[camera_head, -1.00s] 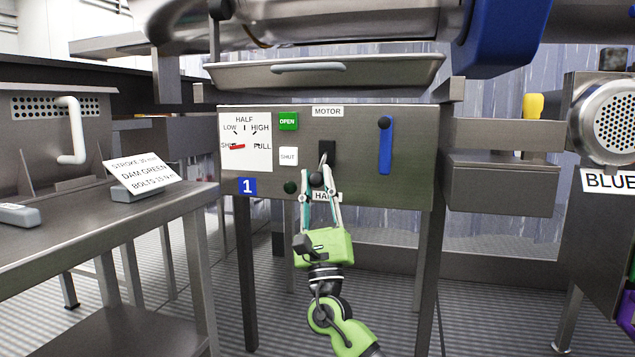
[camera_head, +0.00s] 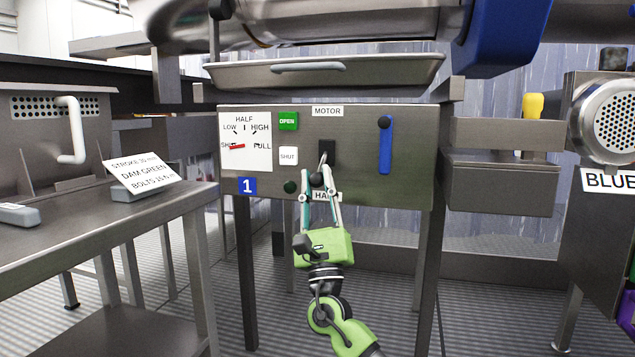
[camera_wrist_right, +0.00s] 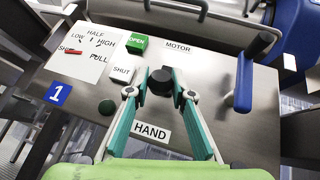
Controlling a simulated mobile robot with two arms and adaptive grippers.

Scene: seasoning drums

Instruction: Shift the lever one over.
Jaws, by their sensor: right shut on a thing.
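The control panel (camera_head: 355,185) carries a lever under the MOTOR label (camera_head: 328,111). The lever comes out of a dark slot plate (camera_head: 327,150) and ends in a black knob (camera_head: 316,180), tipped downward toward the HAND label (camera_wrist_right: 152,132). My right gripper (camera_head: 318,188) is shut on this knob from below. In the right wrist view its two teal fingers (camera_wrist_right: 162,86) close on the knob (camera_wrist_right: 160,80) from both sides and hide part of it. My left gripper is not in view.
A blue handle (camera_head: 385,148) hangs down right of the lever. Green OPEN (camera_head: 288,121) and white SHUT (camera_head: 288,156) buttons and a dial (camera_head: 246,160) with its red needle near SHUT are on the left. A steel tray (camera_head: 400,74) sits above; a table (camera_head: 60,250) stands at left.

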